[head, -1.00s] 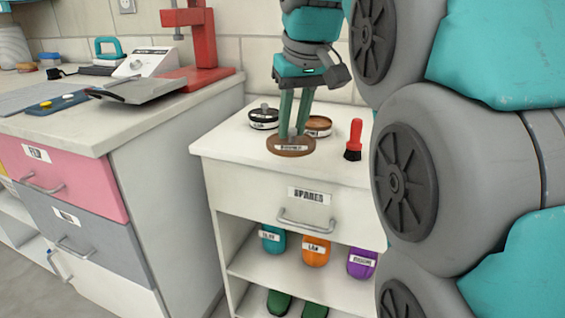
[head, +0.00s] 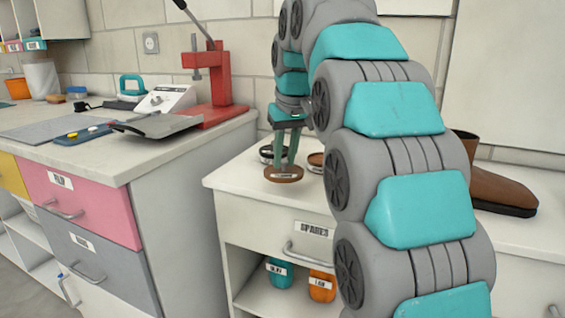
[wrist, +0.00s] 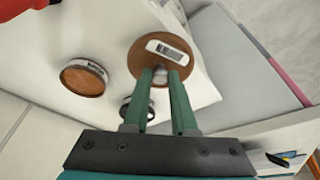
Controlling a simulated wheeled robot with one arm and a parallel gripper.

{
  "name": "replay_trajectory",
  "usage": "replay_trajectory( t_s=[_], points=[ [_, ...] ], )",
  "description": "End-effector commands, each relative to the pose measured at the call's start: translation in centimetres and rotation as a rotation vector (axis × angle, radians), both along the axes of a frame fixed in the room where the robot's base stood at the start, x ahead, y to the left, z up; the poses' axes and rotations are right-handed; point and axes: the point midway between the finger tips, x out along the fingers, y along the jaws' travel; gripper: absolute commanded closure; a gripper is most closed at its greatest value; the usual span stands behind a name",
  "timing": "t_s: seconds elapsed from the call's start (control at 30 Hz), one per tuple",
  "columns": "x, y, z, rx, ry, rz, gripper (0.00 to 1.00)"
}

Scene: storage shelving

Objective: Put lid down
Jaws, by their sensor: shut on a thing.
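A round brown lid (head: 283,175) with a white label and a small knob is at the front left of the white cabinet's top (head: 240,173). My gripper (head: 284,163) points down and is shut on the lid's knob. In the wrist view, the lid (wrist: 145,50) is at the fingertips of my gripper (wrist: 160,77), label up. I cannot tell whether the lid touches the top or hangs just above it.
A brown-topped tin (wrist: 84,80) and a dark tin (wrist: 127,113) stand near the lid. A red thing (wrist: 20,7) shows at the wrist view's corner. A brown boot (head: 500,190) stands at right. A workbench (head: 110,160) with a red press (head: 215,90) is at left.

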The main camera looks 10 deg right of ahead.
Motion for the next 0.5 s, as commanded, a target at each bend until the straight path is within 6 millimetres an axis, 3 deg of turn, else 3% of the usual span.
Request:
replay_trajectory(
  t_s=[0.23, 0.5],
  points=[
    [3.6, -0.4, -0.4, 0.0, 0.004, 0.0, 1.0],
    [4.8, -0.5, -0.5, 0.0, 0.0, 0.0, 1.0]
  ],
)
